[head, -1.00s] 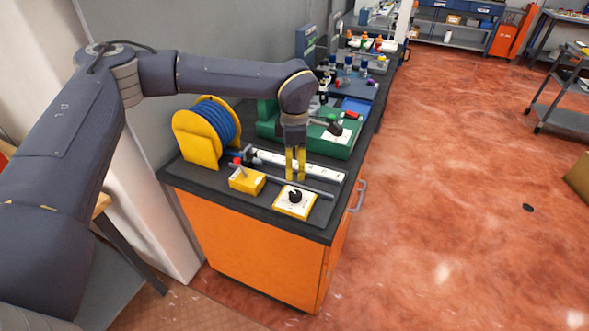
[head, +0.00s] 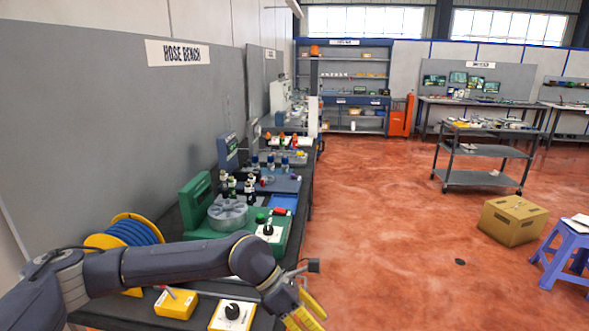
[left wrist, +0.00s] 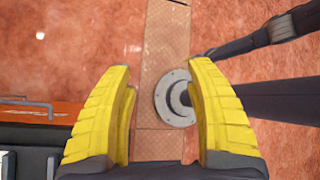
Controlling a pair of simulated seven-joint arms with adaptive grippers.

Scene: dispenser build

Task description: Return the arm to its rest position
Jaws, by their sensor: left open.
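My left gripper (head: 309,312) has yellow fingers and is at the bottom of the head view, just off the right side of the bench. In the left wrist view the gripper (left wrist: 165,115) is open, with its fingers wide apart and nothing between them. It points down over the red floor, with a round grey plate (left wrist: 175,98) below. My left arm reaches across the front of the bench from the left. My right gripper is not in view.
The bench top carries a yellow-sided blue hose reel (head: 128,232), a yellow switch box (head: 175,303), a knob box (head: 232,315) and a green dispenser unit (head: 196,202). A cardboard box (head: 513,220) and blue stool (head: 567,250) stand right. The middle floor is clear.

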